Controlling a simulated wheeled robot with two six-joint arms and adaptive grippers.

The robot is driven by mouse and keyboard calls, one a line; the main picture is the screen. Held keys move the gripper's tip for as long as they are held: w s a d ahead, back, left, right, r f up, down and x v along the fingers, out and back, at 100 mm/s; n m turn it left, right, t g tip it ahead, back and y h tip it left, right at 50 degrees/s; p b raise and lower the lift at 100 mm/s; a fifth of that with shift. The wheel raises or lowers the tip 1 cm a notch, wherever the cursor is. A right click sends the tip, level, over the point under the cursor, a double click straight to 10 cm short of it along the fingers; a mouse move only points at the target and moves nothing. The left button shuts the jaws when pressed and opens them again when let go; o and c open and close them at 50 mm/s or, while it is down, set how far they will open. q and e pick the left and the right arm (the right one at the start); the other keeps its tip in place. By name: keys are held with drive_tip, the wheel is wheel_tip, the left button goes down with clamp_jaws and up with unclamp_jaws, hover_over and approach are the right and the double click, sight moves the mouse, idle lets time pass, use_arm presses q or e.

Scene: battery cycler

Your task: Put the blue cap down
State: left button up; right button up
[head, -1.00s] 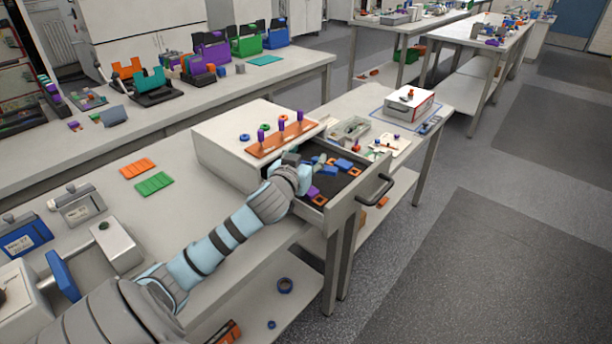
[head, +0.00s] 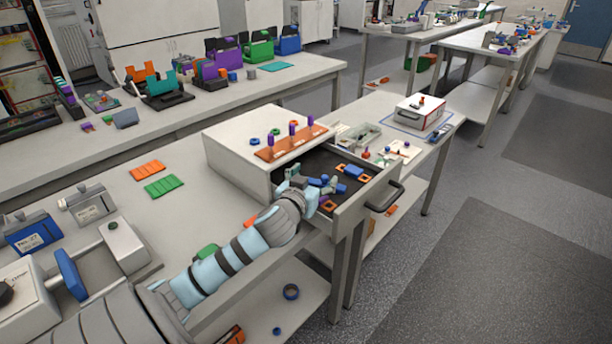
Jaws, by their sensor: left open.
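The open drawer (head: 345,205) of the white cabinet (head: 232,160) has a dark floor with several small blue, orange and purple parts on it. My left gripper (head: 308,184) is low over the left part of the drawer, with its jaws open. Small blue pieces lie close around its fingertips. One may be the blue cap, but I cannot tell which, and the fingers hide part of them. Another blue piece (head: 353,171) lies farther back in the drawer, apart from the gripper. My right gripper is not in view.
An orange rack (head: 268,154) with purple pegs stands on the cabinet, beside loose rings (head: 274,131). The drawer handle (head: 386,197) juts out toward the aisle. Orange (head: 147,170) and green (head: 163,186) trays lie on the bench. A white box (head: 420,112) stands beyond the drawer.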

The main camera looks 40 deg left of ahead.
use_arm(q)
drive_tip(key=p+v, duration=0.1)
drive_tip(key=v, duration=0.9)
drive_tip(key=shift+s+p, duration=0.35)
drive_tip(key=shift+r, duration=0.15)
